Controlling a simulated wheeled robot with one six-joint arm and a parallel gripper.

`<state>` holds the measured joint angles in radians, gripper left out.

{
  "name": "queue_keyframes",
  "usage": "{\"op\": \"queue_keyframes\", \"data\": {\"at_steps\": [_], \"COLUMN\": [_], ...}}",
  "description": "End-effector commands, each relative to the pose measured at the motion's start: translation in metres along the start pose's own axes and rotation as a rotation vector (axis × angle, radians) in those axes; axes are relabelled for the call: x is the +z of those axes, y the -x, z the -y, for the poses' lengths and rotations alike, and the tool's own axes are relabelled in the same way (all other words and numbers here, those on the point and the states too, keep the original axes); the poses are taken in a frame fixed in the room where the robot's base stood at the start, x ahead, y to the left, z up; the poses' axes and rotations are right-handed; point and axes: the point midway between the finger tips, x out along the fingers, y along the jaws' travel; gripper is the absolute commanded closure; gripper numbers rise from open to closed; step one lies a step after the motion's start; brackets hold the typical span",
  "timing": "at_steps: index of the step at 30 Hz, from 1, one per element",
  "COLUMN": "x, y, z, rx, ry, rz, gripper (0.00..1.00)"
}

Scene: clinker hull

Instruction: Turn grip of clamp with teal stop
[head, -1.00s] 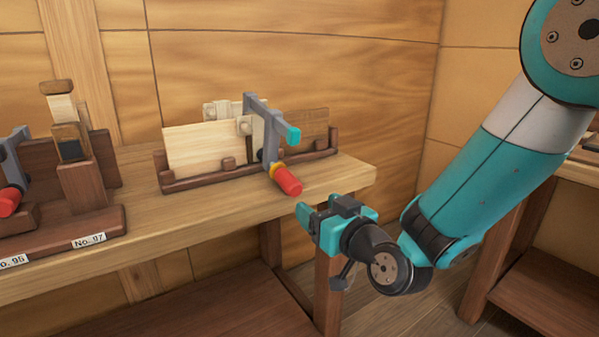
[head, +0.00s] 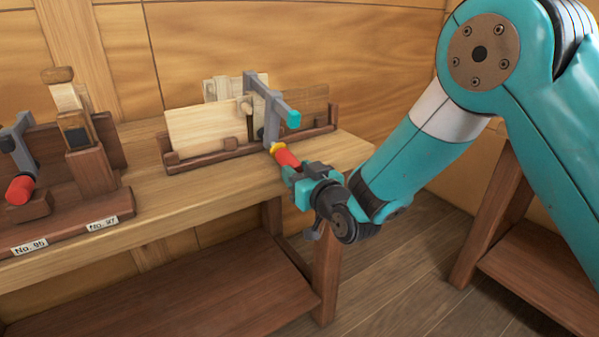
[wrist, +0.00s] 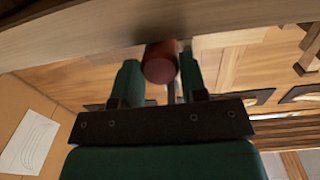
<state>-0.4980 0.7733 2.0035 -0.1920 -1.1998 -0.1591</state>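The clamp with the teal stop (head: 293,119) has a grey frame (head: 262,92) and sits over pale boards in a wooden rack on the bench. Its red grip (head: 285,157) slants down toward the front right, below a yellow collar (head: 275,148). My gripper (head: 297,177) is at the grip's lower end. In the wrist view the grip's round end (wrist: 160,63) shows between the two open fingers of my gripper (wrist: 160,80). Whether the fingers touch it is hard to tell.
Another clamp with a red grip (head: 20,189) stands at the left on a dark wooden stand (head: 70,232) labelled No. 95 and No. 97. The bench top (head: 190,205) between stand and rack is clear. A second bench stands at the right.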

Motion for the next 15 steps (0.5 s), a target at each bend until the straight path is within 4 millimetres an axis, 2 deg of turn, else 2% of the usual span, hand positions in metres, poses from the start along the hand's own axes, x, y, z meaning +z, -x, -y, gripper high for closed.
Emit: {"op": "queue_keyframes", "data": {"at_steps": [2,8,15], "x": [-0.0002,0.0008,0.0041], "y": [0.0001,0.0001,0.0001], "z": [-0.0002,-0.0006,-0.0015], "rx": [0.000,-0.001,-0.019], "ry": [0.000,-0.010,-0.104], "rz": [0.000,-0.001,-0.003], "gripper": [0.84,0.84,0.84]}}
